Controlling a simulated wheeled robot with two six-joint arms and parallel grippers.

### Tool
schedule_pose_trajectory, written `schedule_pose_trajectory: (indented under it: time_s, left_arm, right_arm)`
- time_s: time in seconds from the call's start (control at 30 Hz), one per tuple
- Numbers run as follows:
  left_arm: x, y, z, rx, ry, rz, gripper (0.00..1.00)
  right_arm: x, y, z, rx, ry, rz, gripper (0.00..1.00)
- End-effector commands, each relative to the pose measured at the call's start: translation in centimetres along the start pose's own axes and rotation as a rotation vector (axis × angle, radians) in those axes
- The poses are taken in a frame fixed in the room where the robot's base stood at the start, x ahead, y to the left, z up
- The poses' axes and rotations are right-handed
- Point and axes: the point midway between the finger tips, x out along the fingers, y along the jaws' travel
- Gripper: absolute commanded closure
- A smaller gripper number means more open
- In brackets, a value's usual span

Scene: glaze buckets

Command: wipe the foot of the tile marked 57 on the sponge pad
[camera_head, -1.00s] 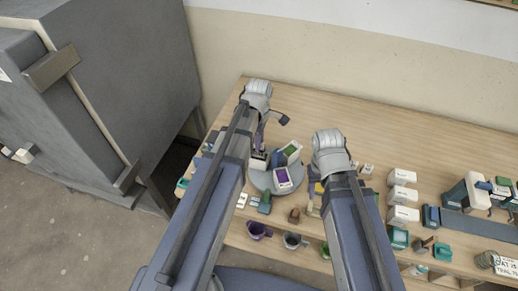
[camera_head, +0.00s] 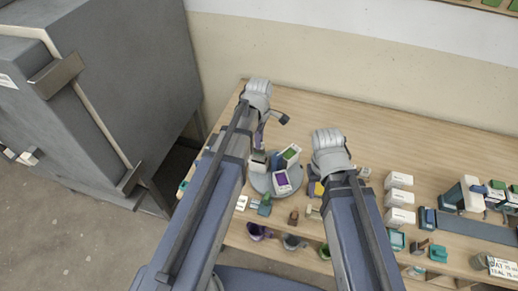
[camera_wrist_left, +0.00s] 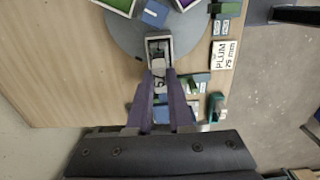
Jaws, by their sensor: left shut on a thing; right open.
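My left gripper (camera_wrist_left: 162,98) points down and is shut on a small pale tile (camera_wrist_left: 158,46) marked with what reads as 57. The tile is between the purple fingers, over the edge of a round grey disc (camera_wrist_left: 122,34); whether it touches the disc I cannot tell. In the head view the left gripper (camera_head: 261,138) is at the back left of the disc (camera_head: 259,183), its tips partly hidden. My right gripper (camera_head: 317,177) is to the right of the disc, mostly hidden by its own wrist. I cannot pick out the sponge pad for certain.
A green-topped container (camera_head: 290,155) and a purple-topped one (camera_head: 282,179) stand on the disc. A PLUM label card (camera_wrist_left: 223,54) lies beside it. Cups (camera_head: 257,232) line the front edge. White boxes (camera_head: 398,198) stand at right. The back of the table (camera_head: 390,130) is clear.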

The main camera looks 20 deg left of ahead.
Motion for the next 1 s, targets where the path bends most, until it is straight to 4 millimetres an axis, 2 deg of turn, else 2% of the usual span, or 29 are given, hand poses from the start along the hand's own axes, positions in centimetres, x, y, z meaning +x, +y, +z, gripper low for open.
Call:
schedule_pose_trajectory:
  time_s: [0.03, 0.5, 1.0]
  left_arm:
    - [-0.9, 0.0, 0.0, 0.0, 0.0, 0.0, 1.0]
    - [-4.8, 0.0, 0.0, 0.0, 0.0, 0.0, 1.0]
    - [-4.9, 0.0, 0.0, 0.0, 0.0, 0.0, 1.0]
  right_arm:
    - [-0.9, 0.1, 0.1, 0.0, 0.0, 0.0, 0.55]
    - [-4.8, 0.5, 0.3, -0.001, 0.0, 0.0, 0.55]
    - [-4.8, 0.5, 0.3, -0.001, 0.0, 0.0, 0.55]
